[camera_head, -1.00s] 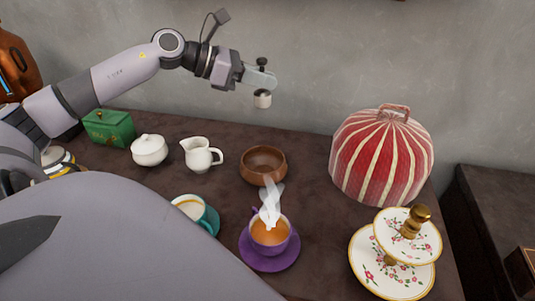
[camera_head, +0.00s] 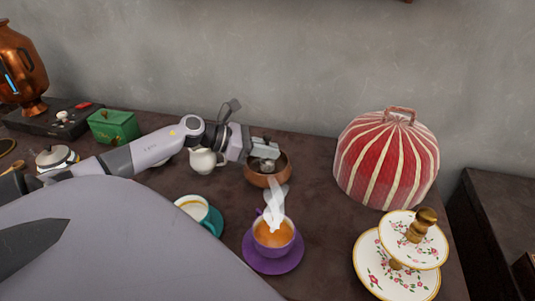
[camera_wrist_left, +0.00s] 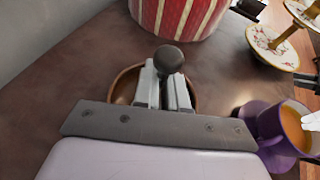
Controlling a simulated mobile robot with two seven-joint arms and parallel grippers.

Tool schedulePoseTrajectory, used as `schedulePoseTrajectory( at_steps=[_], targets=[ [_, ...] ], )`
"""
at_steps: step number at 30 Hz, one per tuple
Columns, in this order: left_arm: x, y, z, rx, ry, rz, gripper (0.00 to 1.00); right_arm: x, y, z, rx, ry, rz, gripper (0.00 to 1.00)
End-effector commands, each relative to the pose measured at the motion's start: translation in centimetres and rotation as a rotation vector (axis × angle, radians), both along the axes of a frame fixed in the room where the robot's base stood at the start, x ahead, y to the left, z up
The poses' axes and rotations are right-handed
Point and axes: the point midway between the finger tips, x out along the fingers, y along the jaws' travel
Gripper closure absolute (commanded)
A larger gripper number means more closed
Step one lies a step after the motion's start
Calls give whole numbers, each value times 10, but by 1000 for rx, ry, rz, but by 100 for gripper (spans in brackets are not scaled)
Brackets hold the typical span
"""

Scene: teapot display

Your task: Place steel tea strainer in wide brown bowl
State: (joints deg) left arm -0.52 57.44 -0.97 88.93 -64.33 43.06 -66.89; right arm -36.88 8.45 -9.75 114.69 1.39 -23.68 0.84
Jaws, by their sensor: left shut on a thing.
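The wide brown bowl (camera_head: 267,178) stands on the dark table, right of the white creamer jug. My left gripper (camera_head: 266,151) is at the bowl's opening, shut on the steel tea strainer (camera_head: 267,165), whose metal body shows at the bowl's inside. In the left wrist view the strainer's dark round knob (camera_wrist_left: 168,59) sticks up between the fingers (camera_wrist_left: 165,88), and the bowl's rim (camera_wrist_left: 122,88) shows around them. The strainer's lower part is hidden there, and I cannot tell whether it touches the bowl's bottom. My right gripper is not in view.
A purple cup (camera_head: 273,236) of steaming tea stands in front of the bowl, with a teal cup (camera_head: 193,206) to its left. A red striped tea cosy (camera_head: 386,160) stands to the right. The white creamer jug (camera_head: 207,161) is close beside my left arm.

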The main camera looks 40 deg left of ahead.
Motion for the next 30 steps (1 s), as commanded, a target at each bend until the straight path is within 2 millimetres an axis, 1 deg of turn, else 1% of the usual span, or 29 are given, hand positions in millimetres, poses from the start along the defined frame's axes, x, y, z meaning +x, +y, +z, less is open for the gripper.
schedulePoseTrajectory(
  at_steps=[1,3,11,15,16,18,26,30],
  targets=[
    [0,0,-7,-3,0,2,100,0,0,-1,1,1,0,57],
    [0,0,-12,-1,-2,0,100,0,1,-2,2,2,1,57],
    [0,0,-13,1,-2,-1,100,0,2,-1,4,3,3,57],
    [0,0,-18,1,-2,-1,100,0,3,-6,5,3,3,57],
    [0,0,-17,1,-2,-1,82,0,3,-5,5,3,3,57],
    [0,0,-16,0,-1,0,63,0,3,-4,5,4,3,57],
    [0,0,-16,0,-1,0,63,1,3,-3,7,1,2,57],
    [0,0,-10,0,-1,0,63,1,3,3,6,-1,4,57]
  ],
)
